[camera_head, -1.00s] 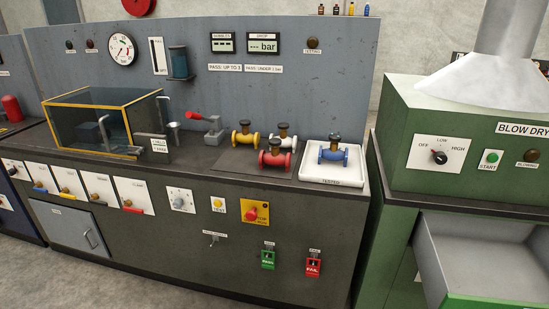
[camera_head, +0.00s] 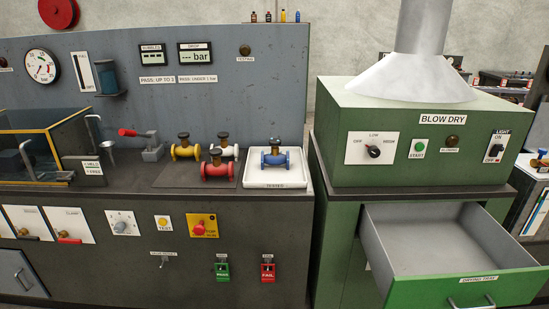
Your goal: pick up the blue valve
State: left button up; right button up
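The blue valve (camera_head: 275,157) has a dark brown knob on top and stands upright in the white tray (camera_head: 256,184) labelled "TESTED", at the right end of the grey test bench. A red valve (camera_head: 217,168), a white valve (camera_head: 229,151) and a yellow valve (camera_head: 186,149) stand on a dark mat just left of the tray. Neither of my grippers shows in this view.
Left of the valves are a red-handled clamp (camera_head: 148,145) and a yellow-framed clear tank (camera_head: 40,140). A green blow-dry cabinet (camera_head: 424,135) stands to the right, its empty drawer (camera_head: 450,250) pulled open forward. A narrow gap separates bench and cabinet.

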aim_at(273, 158)
jog(key=i+j+z, duration=0.1)
jog(key=z, duration=0.3)
jog(key=i+j+z, duration=0.15)
jog(key=z, duration=0.3)
jog(key=i+j+z, duration=0.1)
jog(key=z, duration=0.3)
jog(key=i+j+z, duration=0.2)
jog(key=j, duration=0.35)
jog(key=j+z, duration=0.2)
jog(key=j, duration=0.3)
